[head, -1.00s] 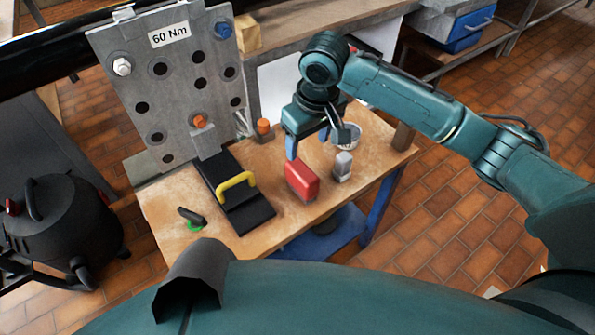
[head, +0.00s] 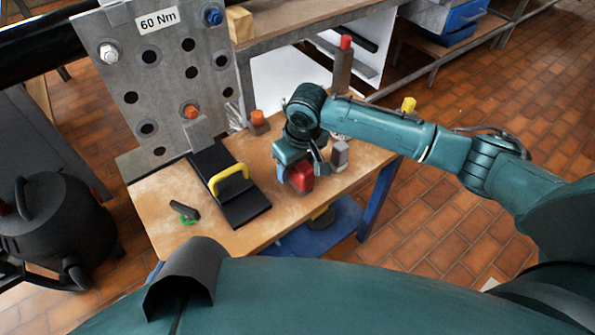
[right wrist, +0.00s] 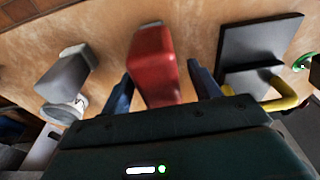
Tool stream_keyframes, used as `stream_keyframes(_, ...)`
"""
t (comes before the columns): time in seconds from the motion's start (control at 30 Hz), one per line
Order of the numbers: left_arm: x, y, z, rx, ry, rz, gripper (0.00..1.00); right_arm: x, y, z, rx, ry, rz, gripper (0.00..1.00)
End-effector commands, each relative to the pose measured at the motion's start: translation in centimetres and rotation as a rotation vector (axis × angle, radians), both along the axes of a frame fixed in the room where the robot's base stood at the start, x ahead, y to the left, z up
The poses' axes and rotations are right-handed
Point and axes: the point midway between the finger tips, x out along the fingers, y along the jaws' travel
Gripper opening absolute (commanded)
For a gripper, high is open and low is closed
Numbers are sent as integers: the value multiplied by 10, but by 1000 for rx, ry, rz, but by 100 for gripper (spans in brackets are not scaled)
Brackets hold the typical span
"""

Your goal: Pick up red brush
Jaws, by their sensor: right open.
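The red brush (head: 299,179) is a red block on the wooden workbench, partly hidden by my right gripper in the head view. My right gripper (head: 299,177) is open and right over the brush. In the right wrist view the red brush (right wrist: 153,62) lies between the two blue fingers of my right gripper (right wrist: 162,82), with a gap on each side. The left gripper is in neither view.
A grey block (head: 340,154) stands close to the right of the brush. A black plate with a yellow handle (head: 229,181) lies to its left. An orange-topped peg (head: 258,122) stands behind. An upright metal plate (head: 165,75) with holes rises at the back left.

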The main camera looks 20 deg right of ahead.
Motion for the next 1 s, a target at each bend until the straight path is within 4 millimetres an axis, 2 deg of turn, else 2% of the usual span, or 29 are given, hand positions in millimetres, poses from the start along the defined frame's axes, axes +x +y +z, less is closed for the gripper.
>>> stream_keyframes(1.0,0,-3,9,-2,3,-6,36,0,1,-4,1,0,0,62)
